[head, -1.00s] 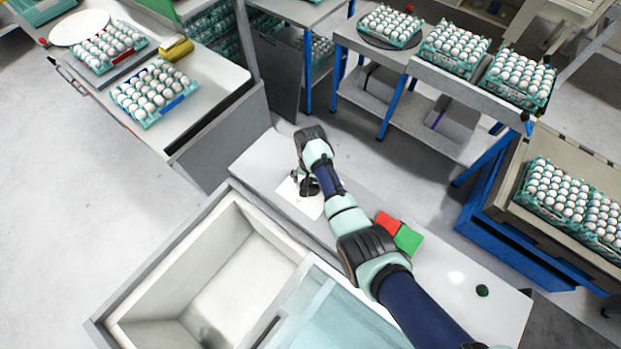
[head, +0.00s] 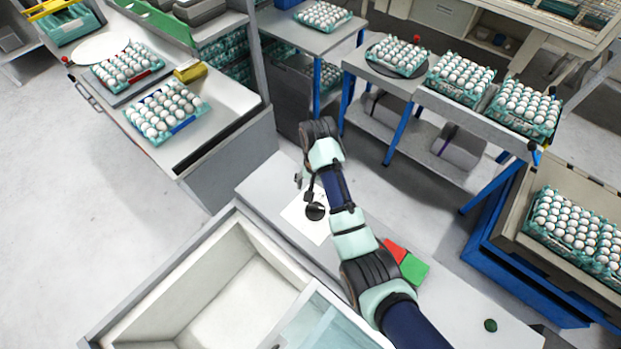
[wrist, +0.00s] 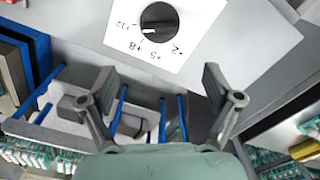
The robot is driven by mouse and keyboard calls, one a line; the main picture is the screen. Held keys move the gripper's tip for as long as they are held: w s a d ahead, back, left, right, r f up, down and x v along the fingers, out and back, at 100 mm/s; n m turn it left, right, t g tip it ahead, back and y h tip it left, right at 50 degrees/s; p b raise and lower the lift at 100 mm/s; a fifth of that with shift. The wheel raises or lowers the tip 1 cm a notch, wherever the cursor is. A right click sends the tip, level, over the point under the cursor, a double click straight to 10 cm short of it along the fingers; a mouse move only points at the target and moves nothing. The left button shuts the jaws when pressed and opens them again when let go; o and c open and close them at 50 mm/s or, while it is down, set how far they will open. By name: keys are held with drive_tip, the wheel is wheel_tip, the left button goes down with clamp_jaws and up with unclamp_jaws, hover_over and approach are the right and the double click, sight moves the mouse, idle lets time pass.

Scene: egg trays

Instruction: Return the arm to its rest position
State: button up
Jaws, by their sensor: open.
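My gripper (wrist: 158,92) is open and empty in the wrist view, its two grey fingers spread wide. In the head view my gripper (head: 304,188) hangs below the bent wrist, partly hidden by the arm. A round black dial (wrist: 160,22) on a white marked plate (wrist: 195,50) lies beyond the fingertips, not between them. The dial (head: 315,211) also shows in the head view, just beside the gripper, on the white plate (head: 300,222).
The plate lies on a grey counter (head: 262,185) beside an open white bin (head: 165,290). Red (head: 396,250) and green (head: 413,269) blocks sit close to my arm. Egg trays (head: 165,110) stand on surrounding tables. Grey floor (head: 75,200) is clear at left.

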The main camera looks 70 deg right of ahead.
idle(0.3)
drive_tip(key=w+a+r+n+t+h, duration=0.1)
drive_tip(key=w+a+r+n+t, duration=0.25)
drive_tip(key=w+a, duration=0.5)
drive_tip(key=w+a+r+n+t+h, duration=0.2)
drive_tip(key=w+a+r+n, duration=0.25)
drive_tip(key=a, duration=0.65)
drive_tip(key=a+r+n+t+y, duration=0.1)
drive_tip(key=a+r+n+t, duration=0.35)
drive_tip(key=a, duration=0.65)
drive_tip(key=s+a+r+n+t+y, duration=0.2)
drive_tip(key=s+a+r+n, duration=0.1)
drive_tip(key=a+r, duration=0.5)
wheel_tip(320, 180, up, 16)
drive_tip(key=s+a+p, duration=0.1)
drive_tip(key=p, duration=1.5)
drive_tip(key=shift+a+t, duration=0.4)
